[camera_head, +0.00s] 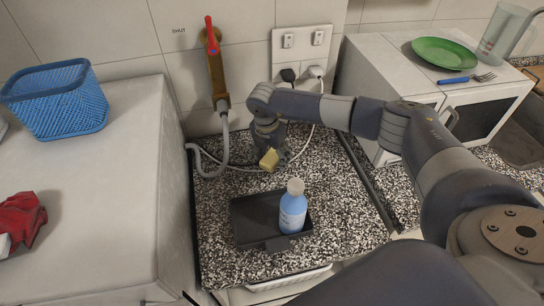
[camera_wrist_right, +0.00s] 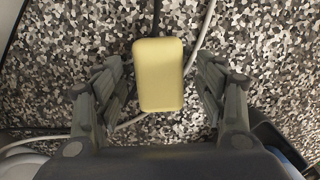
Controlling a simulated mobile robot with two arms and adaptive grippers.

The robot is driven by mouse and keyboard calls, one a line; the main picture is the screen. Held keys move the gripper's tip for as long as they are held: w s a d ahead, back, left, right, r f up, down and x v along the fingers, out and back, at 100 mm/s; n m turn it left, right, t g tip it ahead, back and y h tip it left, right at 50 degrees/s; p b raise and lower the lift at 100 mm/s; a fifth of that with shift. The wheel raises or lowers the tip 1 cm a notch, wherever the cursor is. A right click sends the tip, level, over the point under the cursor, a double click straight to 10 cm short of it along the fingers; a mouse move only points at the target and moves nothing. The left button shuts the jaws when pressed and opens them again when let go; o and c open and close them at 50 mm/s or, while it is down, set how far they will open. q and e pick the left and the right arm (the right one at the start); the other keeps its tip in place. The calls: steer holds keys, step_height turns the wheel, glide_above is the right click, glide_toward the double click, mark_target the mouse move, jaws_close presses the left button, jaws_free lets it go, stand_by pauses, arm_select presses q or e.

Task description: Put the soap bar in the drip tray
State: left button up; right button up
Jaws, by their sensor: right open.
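The soap bar (camera_head: 269,159) is a small yellow block over the speckled counter, behind the drip tray. In the right wrist view the soap bar (camera_wrist_right: 159,75) lies between the two fingers of my right gripper (camera_wrist_right: 163,85), with a gap on each side. My right gripper (camera_head: 271,148) is open, pointing down at the soap. The drip tray (camera_head: 246,218) is a dark, shallow rectangle on the counter. A blue bottle (camera_head: 293,208) with a pale cap stands upright at its right side. My left gripper is not in view.
A grey hose (camera_head: 224,145) and cables run along the back of the counter (camera_head: 340,215). A white appliance top at left bears a blue basket (camera_head: 58,100) and a red cloth (camera_head: 22,218). A white microwave (camera_head: 400,90) with a green plate (camera_head: 443,53) stands at right.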

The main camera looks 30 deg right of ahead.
steer(key=c, duration=1.2)
steer(key=shift+c, duration=0.5)
steer(key=shift+r, duration=0.15)
